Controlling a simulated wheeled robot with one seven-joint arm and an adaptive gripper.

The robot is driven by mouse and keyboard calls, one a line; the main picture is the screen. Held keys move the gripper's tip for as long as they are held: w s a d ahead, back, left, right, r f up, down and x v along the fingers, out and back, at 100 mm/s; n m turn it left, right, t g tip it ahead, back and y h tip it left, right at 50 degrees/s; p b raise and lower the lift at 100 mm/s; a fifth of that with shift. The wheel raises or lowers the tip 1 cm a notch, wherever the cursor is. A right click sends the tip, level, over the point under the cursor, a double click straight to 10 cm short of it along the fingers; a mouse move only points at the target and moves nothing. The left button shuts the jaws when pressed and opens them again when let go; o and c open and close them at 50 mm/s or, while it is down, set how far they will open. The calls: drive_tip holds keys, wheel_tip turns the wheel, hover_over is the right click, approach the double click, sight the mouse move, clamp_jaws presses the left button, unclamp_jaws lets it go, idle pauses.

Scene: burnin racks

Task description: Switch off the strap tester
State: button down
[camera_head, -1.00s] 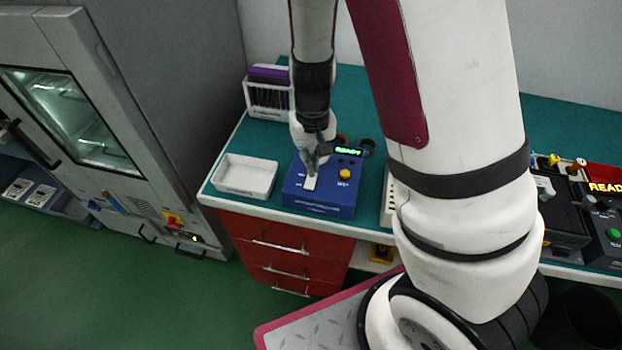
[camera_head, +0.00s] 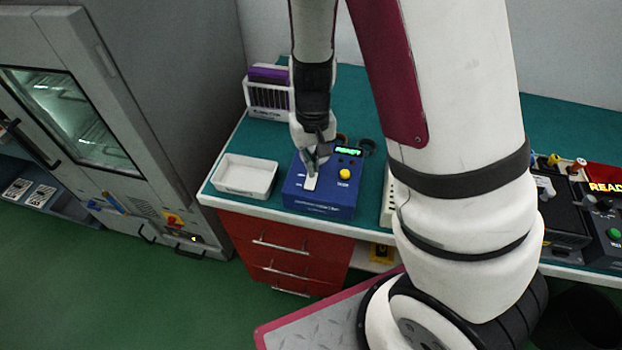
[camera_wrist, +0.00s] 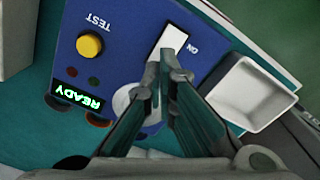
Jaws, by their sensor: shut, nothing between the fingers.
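The strap tester is a blue box (camera_head: 323,200) on the green bench top, with a green READY display (camera_head: 347,150) and a yellow TEST button (camera_head: 345,174). The display is lit. In the wrist view, the tester (camera_wrist: 130,55) shows a white rocker switch (camera_wrist: 171,40) marked ON and the yellow button (camera_wrist: 89,45). My gripper (camera_head: 312,170) is shut and empty, over the switch. In the wrist view its fingertips (camera_wrist: 168,66) are at the near end of the switch and hide part of it; I cannot tell whether they touch.
A white tray (camera_head: 245,176) stands left of the tester. A rack of dark and purple plates (camera_head: 268,92) stands behind. A grey chamber (camera_head: 110,60) stands at the left.

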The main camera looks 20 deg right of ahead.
drive_tip(key=shift+f+b, duration=0.6)
drive_tip(key=shift+f, duration=0.45)
idle(0.4)
drive_tip(key=shift+r, duration=0.1)
drive_tip(key=shift+r+p, duration=1.8)
drive_tip(key=shift+r, duration=0.65)
drive_tip(key=shift+r+p, duration=0.5)
drive_tip(key=shift+r, duration=0.45)
